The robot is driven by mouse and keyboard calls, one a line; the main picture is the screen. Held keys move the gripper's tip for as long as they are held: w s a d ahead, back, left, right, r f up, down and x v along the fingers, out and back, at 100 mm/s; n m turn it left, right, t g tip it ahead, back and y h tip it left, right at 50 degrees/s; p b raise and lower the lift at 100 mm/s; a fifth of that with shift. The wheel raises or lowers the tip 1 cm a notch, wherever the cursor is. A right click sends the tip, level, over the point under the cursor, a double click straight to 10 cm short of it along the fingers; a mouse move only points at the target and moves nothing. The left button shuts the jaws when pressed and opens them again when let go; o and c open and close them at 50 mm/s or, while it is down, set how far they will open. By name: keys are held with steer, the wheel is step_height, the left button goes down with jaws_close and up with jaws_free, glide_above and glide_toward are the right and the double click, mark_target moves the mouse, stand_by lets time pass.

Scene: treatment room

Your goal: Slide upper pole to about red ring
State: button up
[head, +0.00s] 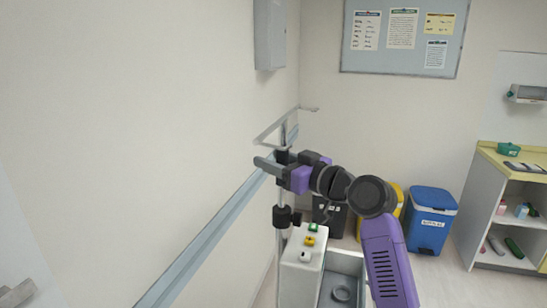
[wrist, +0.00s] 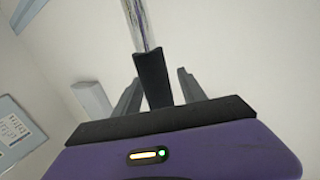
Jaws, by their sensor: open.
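The pole stands upright by the left wall, with a hook frame (head: 286,124) at its top. Its thin upper pole (head: 284,135) shows just below the hooks, and in the wrist view as a shiny clear-grey rod (wrist: 139,24). A black sleeve (wrist: 151,76) on it lies between my fingers. My gripper (head: 272,160) is open around the pole below the hooks; in the wrist view the fingers (wrist: 158,78) stand apart on either side of the sleeve, with a gap visible at right. A black clamp knob (head: 287,216) sits lower on the pole. No red ring can be made out.
A pale rail (head: 215,226) runs along the left wall beside the pole. A white box with coloured buttons (head: 302,262) and a grey basket (head: 343,267) stand below my arm. Black, yellow and blue (head: 430,219) bins line the back wall.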

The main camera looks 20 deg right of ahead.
steer(key=shift+c, duration=0.2)
jaws_close()
stand_by(1.3)
